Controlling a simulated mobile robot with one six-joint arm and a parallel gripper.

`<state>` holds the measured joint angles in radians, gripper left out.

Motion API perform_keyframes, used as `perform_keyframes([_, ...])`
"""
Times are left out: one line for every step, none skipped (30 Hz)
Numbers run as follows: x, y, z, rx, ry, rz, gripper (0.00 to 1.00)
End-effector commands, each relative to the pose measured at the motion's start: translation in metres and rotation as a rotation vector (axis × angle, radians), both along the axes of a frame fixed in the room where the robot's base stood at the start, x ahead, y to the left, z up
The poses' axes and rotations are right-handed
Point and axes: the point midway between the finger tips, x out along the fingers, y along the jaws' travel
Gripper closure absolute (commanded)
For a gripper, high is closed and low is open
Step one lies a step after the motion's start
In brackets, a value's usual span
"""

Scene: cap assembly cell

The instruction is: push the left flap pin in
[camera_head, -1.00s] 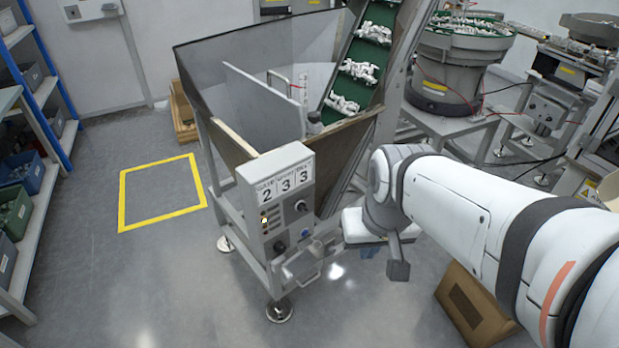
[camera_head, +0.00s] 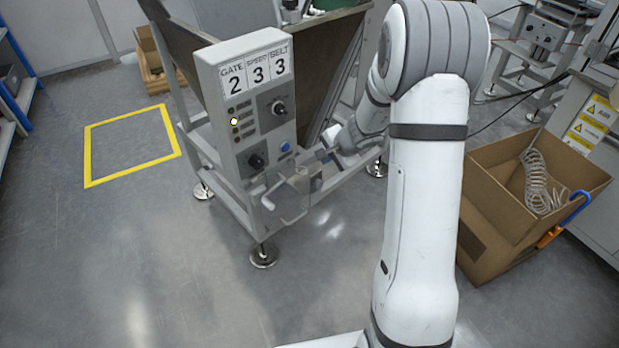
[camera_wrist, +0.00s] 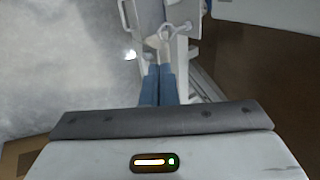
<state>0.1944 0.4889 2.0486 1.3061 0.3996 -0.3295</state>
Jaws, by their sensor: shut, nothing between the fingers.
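The grey hopper's control box (camera_head: 250,95) carries the number cards 2, 3, 3, with knobs and lamps under them. Below it a grey flap with a handle frame (camera_head: 290,195) sticks out at the front. In the wrist view, a grey flap-like part (camera_wrist: 181,14) shows at the top, with a pale rounded piece near the fingertips. I cannot make out the left flap pin for certain. My gripper's blue fingers (camera_wrist: 158,66) are shut and empty, pointing at that part. I cannot tell whether they touch it. In the head view, my arm's wrist is just right of the flap.
An open cardboard box (camera_head: 490,200) with a coiled clear hose stands at the right, close to my arm. The hopper's round foot (camera_head: 263,256) rests on the floor. A yellow floor square (camera_head: 88,160) lies clear at the left, and the front floor is free.

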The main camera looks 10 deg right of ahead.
Motion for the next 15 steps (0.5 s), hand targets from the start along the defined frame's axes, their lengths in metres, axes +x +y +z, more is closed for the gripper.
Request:
perform_keyframes([0.0017,-0.0017,-0.0047,0.002,0.001,-0.009,1.0])
perform_keyframes([0.002,-0.0021,-0.0053,0.003,0.002,-0.012,1.0])
perform_keyframes([0.0023,-0.0024,-0.0052,0.004,0.002,-0.014,1.0])
perform_keyframes([0.0023,-0.0024,-0.0047,0.004,0.002,-0.014,1.0])
perform_keyframes([0.0021,-0.0024,-0.0044,0.004,0.002,-0.014,1.0])
perform_keyframes([0.0021,-0.0023,-0.004,0.003,0.002,-0.014,1.0])
perform_keyframes([0.002,-0.0022,-0.004,0.003,0.002,-0.014,1.0])
perform_keyframes([0.002,-0.0022,-0.004,0.003,0.002,-0.014,1.0])
perform_keyframes([0.0018,-0.0022,-0.0039,0.004,0.002,-0.013,1.0])
perform_keyframes([0.0019,-0.0022,-0.004,0.004,0.002,-0.013,1.0])
perform_keyframes([0.0019,-0.002,-0.0044,0.004,0.002,-0.013,1.0])
perform_keyframes([0.0024,-0.0018,-0.0055,0.004,0.002,-0.013,1.0])
perform_keyframes([0.0031,-0.0013,-0.007,0.003,0.003,-0.013,1.0])
perform_keyframes([0.0039,-0.0007,-0.009,0.004,0.003,-0.012,1.0])
perform_keyframes([0.0057,0.0003,-0.0123,0.004,0.004,-0.013,1.0])
